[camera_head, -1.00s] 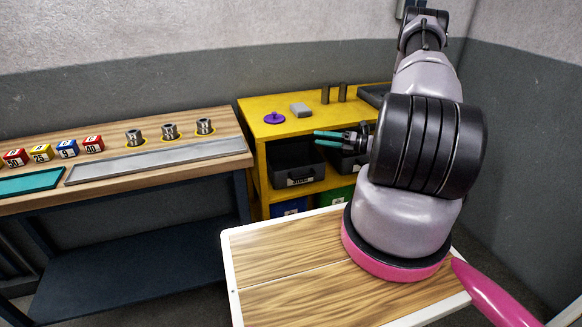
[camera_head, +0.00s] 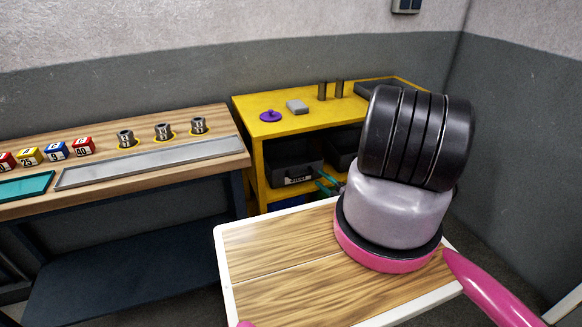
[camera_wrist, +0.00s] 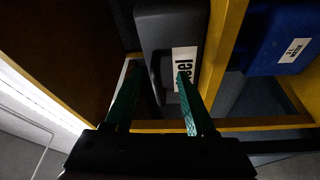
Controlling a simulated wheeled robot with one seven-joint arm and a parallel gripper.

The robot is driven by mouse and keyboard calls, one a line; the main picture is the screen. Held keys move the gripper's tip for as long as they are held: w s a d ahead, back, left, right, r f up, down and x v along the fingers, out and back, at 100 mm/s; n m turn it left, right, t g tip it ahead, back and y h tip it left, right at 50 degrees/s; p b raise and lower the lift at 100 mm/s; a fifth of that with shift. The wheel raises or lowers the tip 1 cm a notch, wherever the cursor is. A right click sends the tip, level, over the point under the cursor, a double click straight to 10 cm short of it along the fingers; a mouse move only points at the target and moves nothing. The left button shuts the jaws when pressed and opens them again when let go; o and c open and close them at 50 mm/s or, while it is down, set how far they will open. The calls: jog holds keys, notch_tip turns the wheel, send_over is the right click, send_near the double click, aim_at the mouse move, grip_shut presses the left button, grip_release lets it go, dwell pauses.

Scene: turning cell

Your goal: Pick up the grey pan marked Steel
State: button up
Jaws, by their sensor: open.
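The dark grey pan (camera_head: 292,168) sits on the middle shelf of the yellow rack, its white label facing out. In the wrist view the pan (camera_wrist: 160,22) is turned sideways, and its label (camera_wrist: 186,62) reads "eel", the rest hidden by a finger. My gripper (camera_head: 324,182) has green fingers and is open in front of the pan's right side. In the wrist view the open fingers (camera_wrist: 158,73) reach to the pan's front; I cannot tell whether they touch it. Nothing is held.
A second dark pan (camera_head: 343,146) stands to the right on the same shelf, partly hidden by my arm. A blue bin (camera_wrist: 280,42) is below. The yellow rack top (camera_head: 300,122) holds a purple knob (camera_head: 271,115) and a grey block (camera_head: 297,107). A wooden workbench (camera_head: 215,120) stands left.

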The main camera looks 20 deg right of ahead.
jog(key=shift+r+x, duration=0.15)
jog(key=shift+x, duration=1.2)
jog(key=shift+r+x, duration=0.15)
jog(key=shift+x, duration=1.2)
jog(key=shift+d, duration=0.1)
grip_shut()
